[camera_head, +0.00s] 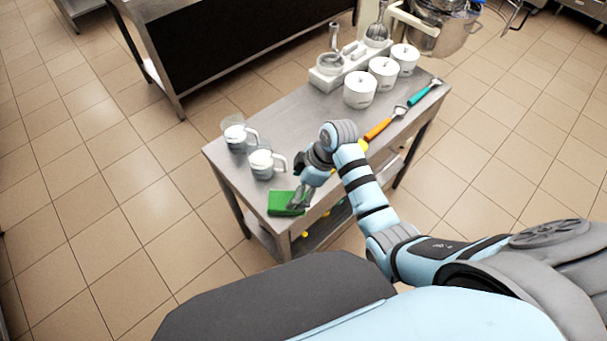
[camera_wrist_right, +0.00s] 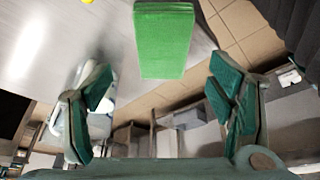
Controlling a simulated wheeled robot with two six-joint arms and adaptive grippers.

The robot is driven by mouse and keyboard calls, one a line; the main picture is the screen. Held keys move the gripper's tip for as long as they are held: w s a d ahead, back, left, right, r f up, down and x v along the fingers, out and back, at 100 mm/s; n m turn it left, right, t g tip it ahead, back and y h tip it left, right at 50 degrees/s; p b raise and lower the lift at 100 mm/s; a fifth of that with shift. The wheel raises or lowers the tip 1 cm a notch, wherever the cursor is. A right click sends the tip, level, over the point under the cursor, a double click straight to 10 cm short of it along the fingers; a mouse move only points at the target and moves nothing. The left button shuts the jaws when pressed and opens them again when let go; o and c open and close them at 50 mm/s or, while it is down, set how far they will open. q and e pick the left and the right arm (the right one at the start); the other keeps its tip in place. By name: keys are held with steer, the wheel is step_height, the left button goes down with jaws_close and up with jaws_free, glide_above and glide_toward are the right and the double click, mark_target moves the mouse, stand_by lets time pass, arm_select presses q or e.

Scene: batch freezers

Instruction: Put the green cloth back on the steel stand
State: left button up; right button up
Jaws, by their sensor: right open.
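The green cloth (camera_head: 284,204) is a flat folded rectangle at the near corner of the steel stand's top (camera_head: 232,172). In the right wrist view the cloth (camera_wrist_right: 164,42) lies ahead of the fingers, at the edge of the steel top (camera_wrist_right: 95,40); I cannot tell whether it overhangs. My right gripper (camera_head: 299,200) is at the cloth's right side in the head view. In the right wrist view the gripper (camera_wrist_right: 160,95) has its fingers wide apart with nothing between them. My left gripper is not in view.
Two clear jugs (camera_head: 238,136) (camera_head: 264,163) stand left of my right arm. White canisters (camera_head: 360,90), a white rack (camera_head: 342,68) and orange (camera_head: 378,129) and teal (camera_head: 420,95) handled tools are farther back. The stand's middle is largely clear; tiled floor surrounds it.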

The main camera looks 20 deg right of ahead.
steer(key=v, duration=0.5)
steer(key=shift+d+r+p, duration=0.1)
steer(key=shift+r+p, duration=0.2)
